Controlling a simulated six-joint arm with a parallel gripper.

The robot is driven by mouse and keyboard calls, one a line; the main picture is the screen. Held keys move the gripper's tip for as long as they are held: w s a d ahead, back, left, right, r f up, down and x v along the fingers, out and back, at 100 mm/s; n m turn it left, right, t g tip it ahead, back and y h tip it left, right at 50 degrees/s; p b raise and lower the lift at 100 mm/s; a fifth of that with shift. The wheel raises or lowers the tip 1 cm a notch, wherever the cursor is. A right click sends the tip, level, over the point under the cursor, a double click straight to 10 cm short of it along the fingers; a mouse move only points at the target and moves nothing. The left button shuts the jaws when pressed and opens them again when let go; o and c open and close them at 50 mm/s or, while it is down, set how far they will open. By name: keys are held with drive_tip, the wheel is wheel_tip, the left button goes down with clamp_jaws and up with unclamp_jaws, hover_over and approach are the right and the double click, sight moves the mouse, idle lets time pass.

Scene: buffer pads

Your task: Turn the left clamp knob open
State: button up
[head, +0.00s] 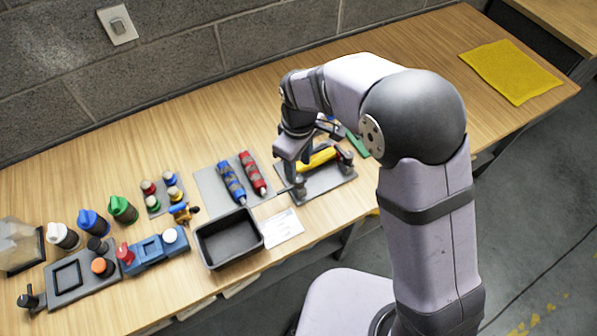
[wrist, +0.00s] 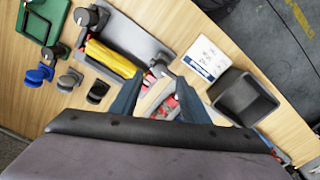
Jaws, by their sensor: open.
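The grey clamp plate (head: 325,188) lies near the front edge of the bench with a yellow part (head: 318,160) on it. The left clamp knob (head: 299,187) is dark grey and stands at the plate's left end. In the wrist view this knob (wrist: 158,68) appears just beyond and between my fingertips. The other knob (head: 346,162) is at the right end and also shows in the wrist view (wrist: 88,18). My gripper (wrist: 160,79) is open and empty, above the left knob. I cannot tell whether the fingers reach down around it.
A black tray (head: 203,245) and a white label card (head: 282,229) lie left of the plate. Blue and red tools (head: 231,180) rest on a grey mat behind. A green frame (wrist: 45,20) and several small clips (wrist: 69,80) sit near the plate. The bench's right side is mostly clear.

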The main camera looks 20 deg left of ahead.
drive_tip(key=shift+r, duration=1.25)
drive_tip(key=shift+w+a+m, duration=0.2)
drive_tip(key=shift+w+m, duration=0.05)
drive_tip(key=shift+m, duration=0.65)
drive_tip(key=s+d+f+m+g+h, duration=0.1)
drive_tip(key=s+d+f+m, duration=0.4)
drive_tip(key=s+d, duration=0.45)
drive_tip(key=s+d+r+m, duration=0.1)
drive_tip(key=d+r+m, duration=0.2)
drive_tip(key=d, duration=0.6)
drive_tip(key=s+d+r+m+t+y, duration=0.1)
drive_tip(key=d+r+m, duration=0.2)
drive_tip(key=d, duration=0.7)
drive_tip(key=shift+m, duration=0.9)
